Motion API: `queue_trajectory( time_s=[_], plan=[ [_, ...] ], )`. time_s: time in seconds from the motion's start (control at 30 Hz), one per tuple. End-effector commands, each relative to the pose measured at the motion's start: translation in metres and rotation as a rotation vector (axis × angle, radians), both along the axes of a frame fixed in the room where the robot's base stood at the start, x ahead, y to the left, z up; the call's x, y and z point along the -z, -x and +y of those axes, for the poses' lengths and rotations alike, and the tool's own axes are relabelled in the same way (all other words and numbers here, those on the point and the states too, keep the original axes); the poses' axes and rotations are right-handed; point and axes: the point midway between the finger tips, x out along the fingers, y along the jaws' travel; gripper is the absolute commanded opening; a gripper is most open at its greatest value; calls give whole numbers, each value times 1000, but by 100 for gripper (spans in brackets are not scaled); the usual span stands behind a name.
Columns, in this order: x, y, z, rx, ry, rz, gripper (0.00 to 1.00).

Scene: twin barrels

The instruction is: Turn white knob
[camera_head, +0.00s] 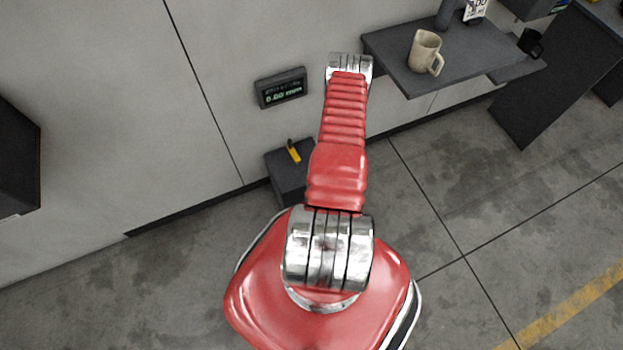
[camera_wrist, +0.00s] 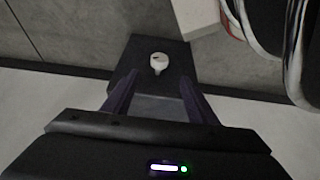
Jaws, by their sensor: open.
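The white knob (camera_wrist: 158,63) is round with a small pointed tab and sits on top of a dark box (camera_wrist: 122,68) in the wrist view. My gripper (camera_wrist: 158,80) is open, with its two dark fingers spread on either side of the box as seen. The knob shows between and just past the fingertips, and nothing is held. How much height lies between fingers and knob I cannot tell. In the head view my arm hides the gripper, and the white knob does not show.
In the head view, a dark box (camera_head: 287,182) with a yellow handle (camera_head: 293,151) stands by the wall. A display (camera_head: 281,88) hangs above it. A shelf (camera_head: 390,58) with a beige mug (camera_head: 425,52) juts out right of my arm. The floor (camera_head: 440,200) at right is clear.

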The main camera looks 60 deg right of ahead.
Motion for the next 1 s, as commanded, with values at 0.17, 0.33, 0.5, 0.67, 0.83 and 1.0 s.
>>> queue_trajectory(
  time_s=[0.17,0.33,0.5,0.67,0.83,1.0],
  plan=[
    [1,-1,0,0,0,0,53],
    [9,-3,-2,-1,0,0,53],
    [26,-9,-5,-1,-1,1,53],
    [45,-16,-9,-1,-1,1,53],
    [64,-23,-13,-2,1,0,53],
    [83,-30,-17,0,-1,0,53]
  ],
)
